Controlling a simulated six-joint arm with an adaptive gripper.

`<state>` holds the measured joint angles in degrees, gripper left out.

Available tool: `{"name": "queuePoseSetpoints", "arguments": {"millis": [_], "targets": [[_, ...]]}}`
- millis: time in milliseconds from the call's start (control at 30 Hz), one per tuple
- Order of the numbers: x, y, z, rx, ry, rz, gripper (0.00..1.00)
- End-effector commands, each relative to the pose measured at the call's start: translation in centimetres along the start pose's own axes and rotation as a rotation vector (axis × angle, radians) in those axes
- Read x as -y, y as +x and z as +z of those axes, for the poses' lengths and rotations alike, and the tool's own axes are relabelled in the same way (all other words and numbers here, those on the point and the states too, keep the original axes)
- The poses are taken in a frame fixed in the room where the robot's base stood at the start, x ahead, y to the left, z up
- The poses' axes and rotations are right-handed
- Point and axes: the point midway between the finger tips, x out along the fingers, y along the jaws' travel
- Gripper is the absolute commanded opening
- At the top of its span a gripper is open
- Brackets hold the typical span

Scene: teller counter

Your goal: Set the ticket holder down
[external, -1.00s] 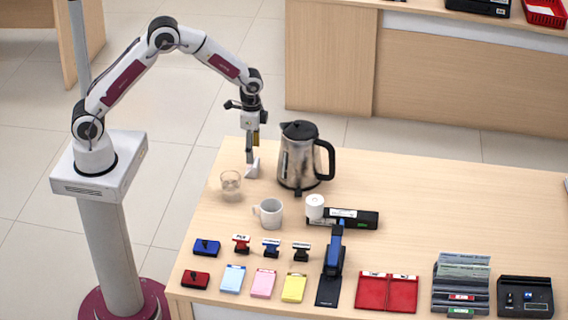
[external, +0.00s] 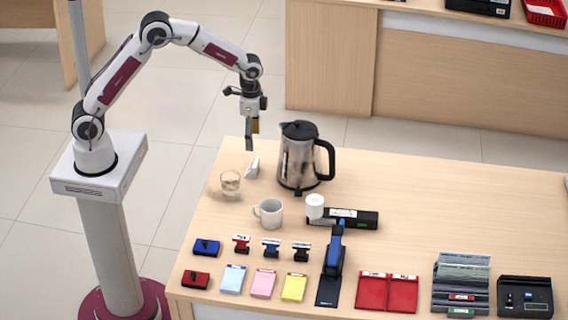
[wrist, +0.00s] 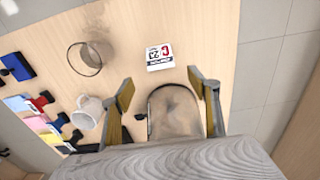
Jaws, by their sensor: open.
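The ticket holder (external: 253,167) is a small white piece standing on the counter near its back left edge, just left of the kettle. In the wrist view the ticket holder (wrist: 160,57) shows a white face with a red "C" and dark numbers. My gripper (external: 251,141) is above it, clear of it, open and empty. In the wrist view its two fingers (wrist: 160,82) are spread apart, with the ticket holder beyond their tips.
A steel kettle (external: 298,160) with a black handle stands close on the right. A glass (external: 231,183) and a white mug (external: 270,212) stand in front. Stamps, pads and a blue stapler (external: 334,254) fill the front. The counter's right middle (external: 450,210) is clear.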

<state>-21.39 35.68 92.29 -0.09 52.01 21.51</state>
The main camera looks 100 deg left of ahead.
Motion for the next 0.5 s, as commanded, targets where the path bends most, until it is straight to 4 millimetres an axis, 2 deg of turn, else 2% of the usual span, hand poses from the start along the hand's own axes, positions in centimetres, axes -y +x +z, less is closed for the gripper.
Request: {"name": "queuePoseSetpoints", "arguments": {"millis": [333,500], "targets": [[-0.03,-0.02,0.02,0.0,0.0,0.0,0.6],[-0.45,-0.85,0.18,-0.008,0.0,-0.003,0.6]]}}
